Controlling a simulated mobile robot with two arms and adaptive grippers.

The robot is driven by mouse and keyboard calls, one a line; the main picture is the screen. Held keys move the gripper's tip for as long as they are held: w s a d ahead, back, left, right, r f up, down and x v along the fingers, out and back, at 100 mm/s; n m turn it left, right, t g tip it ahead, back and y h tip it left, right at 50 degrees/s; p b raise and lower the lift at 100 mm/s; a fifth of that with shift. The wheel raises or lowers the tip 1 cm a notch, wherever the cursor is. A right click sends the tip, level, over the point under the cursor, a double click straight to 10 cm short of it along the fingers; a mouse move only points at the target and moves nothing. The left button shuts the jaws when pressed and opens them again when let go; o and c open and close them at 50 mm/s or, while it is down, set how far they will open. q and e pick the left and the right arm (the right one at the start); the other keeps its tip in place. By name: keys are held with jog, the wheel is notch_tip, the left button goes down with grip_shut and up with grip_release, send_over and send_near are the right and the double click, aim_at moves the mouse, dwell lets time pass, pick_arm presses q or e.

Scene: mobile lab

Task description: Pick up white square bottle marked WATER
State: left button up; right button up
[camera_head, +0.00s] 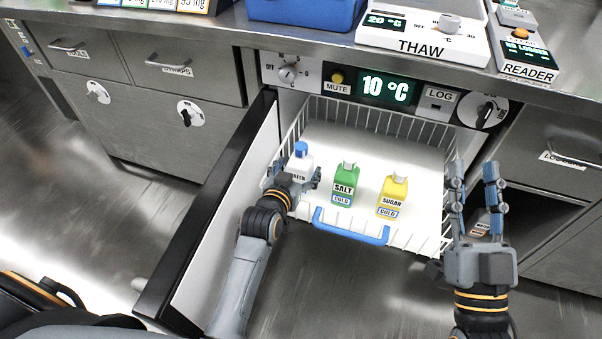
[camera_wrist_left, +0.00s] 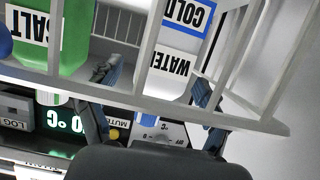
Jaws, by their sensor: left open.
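The white square bottle marked WATER (camera_head: 300,168) has a blue cap and stands at the left of the white wire basket (camera_head: 440,195). In the left wrist view the WATER bottle (camera_wrist_left: 178,55) appears upside down, with its WATER and COLD labels showing. My left gripper (camera_head: 297,180) is open at the bottle, hiding its lower part in the head view. In the left wrist view its fingers (camera_wrist_left: 150,112) lie on either side of the bottle, with gaps. Contact cannot be told. My right gripper (camera_head: 474,168) is open and empty at the basket's right edge.
A green SALT bottle (camera_head: 345,185) and a yellow SUGAR bottle (camera_head: 393,195) stand to the right in the basket. The basket has a blue handle (camera_head: 350,227) and wire walls. An open black-edged door (camera_head: 215,205) stands left of my left arm.

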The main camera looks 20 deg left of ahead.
pick_arm(q)
jog(key=shift+b+x, duration=0.35)
jog(key=shift+x, duration=0.9)
pick_arm(e)
jog(key=s+r+t, duration=0.1)
jog(key=r, duration=0.1)
jog(key=s+r+t+y, duration=0.1)
jog(key=s+r+t, duration=0.1)
jog(key=shift+d, duration=0.15)
pick_arm(q)
jog(key=c, duration=1.4)
jog(key=shift+r, duration=0.1)
jog(key=shift+c, duration=0.9)
pick_arm(e)
jog(key=shift+f, duration=0.1)
